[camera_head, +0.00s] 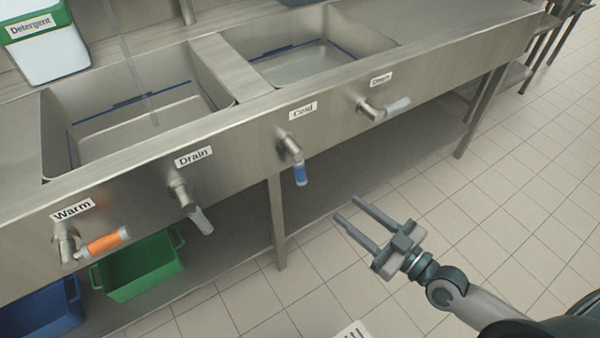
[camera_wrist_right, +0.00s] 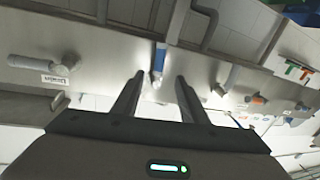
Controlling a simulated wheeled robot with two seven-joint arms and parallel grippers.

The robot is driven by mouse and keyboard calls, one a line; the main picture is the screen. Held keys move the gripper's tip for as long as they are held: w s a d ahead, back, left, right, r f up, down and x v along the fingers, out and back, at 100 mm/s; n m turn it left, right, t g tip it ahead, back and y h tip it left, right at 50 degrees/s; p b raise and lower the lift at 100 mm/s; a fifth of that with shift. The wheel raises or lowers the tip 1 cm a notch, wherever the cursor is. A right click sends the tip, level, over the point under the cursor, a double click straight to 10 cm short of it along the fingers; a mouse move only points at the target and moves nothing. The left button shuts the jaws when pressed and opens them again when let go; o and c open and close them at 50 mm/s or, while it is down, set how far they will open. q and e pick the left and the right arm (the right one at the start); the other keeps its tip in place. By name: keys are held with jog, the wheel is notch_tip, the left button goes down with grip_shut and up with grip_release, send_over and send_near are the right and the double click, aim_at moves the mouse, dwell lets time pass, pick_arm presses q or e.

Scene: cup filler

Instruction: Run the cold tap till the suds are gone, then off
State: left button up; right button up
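The cold tap's blue handle (camera_head: 300,174) hangs downward below the "Cold" label (camera_head: 303,111) on the sink front. It also shows in the right wrist view (camera_wrist_right: 159,60), ahead of the fingers. My right gripper (camera_head: 348,209) is open and empty, in front of the sink, to the right of and below the blue handle, apart from it. Its two fingers (camera_wrist_right: 159,78) show parted in the wrist view. A thin, pale stream (camera_head: 128,60) comes down into the left basin (camera_head: 60,150). I cannot make out suds in either basin. My left gripper is not in view.
The warm tap's orange handle (camera_head: 103,243) points sideways. The left drain lever (camera_head: 201,220) hangs down; the right drain lever (camera_head: 398,106) points sideways. A detergent container (camera_head: 50,55) stands at the back left. Green (camera_head: 140,270) and blue (camera_head: 45,312) crates sit below.

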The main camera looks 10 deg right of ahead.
aim_at(304, 175)
jog(key=shift+w, duration=0.1)
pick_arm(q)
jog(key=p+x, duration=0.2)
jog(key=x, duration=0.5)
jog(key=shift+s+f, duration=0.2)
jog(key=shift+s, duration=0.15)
pick_arm(e)
jog(key=x, duration=1.7)
jog(key=shift+a, duration=0.2)
jog(key=shift+c, duration=0.5)
jog(key=shift+w, duration=0.1)
grip_shut()
